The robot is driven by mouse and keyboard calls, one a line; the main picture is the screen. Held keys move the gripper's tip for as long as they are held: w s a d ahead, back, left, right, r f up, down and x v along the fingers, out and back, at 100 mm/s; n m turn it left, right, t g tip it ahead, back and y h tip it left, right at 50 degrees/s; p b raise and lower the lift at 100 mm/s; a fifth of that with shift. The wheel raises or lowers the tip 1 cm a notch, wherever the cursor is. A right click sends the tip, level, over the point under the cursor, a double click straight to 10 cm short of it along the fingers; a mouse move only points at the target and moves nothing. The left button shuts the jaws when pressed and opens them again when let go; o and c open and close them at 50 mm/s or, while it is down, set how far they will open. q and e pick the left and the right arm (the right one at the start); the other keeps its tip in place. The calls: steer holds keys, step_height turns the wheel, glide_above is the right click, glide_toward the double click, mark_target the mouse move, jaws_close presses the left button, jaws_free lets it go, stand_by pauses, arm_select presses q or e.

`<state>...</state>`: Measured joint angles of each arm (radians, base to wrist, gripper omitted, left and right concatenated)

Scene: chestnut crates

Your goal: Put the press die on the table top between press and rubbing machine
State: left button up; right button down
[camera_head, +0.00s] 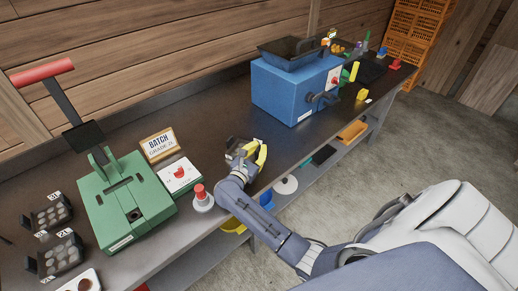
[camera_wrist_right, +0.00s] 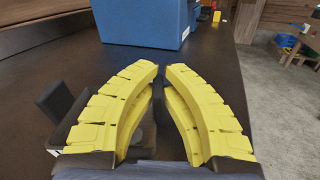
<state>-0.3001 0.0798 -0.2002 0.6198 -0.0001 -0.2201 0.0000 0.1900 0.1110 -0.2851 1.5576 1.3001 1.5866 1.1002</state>
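The green press (camera_head: 128,205) stands on the left of the dark table. The blue rubbing machine (camera_head: 275,92) stands further back to the right. My right gripper (camera_head: 262,152), with yellow fingers, is over the table top between them. A dark press die (camera_head: 235,148) is at the fingers. The fingers hide much of the die. I cannot tell whether it touches the table. My left gripper is out of view.
A batch sign (camera_head: 160,144), a white card box (camera_head: 180,176) and a red button (camera_head: 201,195) stand right of the press. Two other dark dies (camera_head: 47,217) with round pieces lie on its left. The table top (camera_head: 215,125) before the rubbing machine is clear.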

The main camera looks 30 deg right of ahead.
steer(key=c, duration=1.6)
jaws_free()
steer(key=shift+o, duration=0.2)
steer(key=shift+a, duration=0.1)
steer(key=v, duration=1.2)
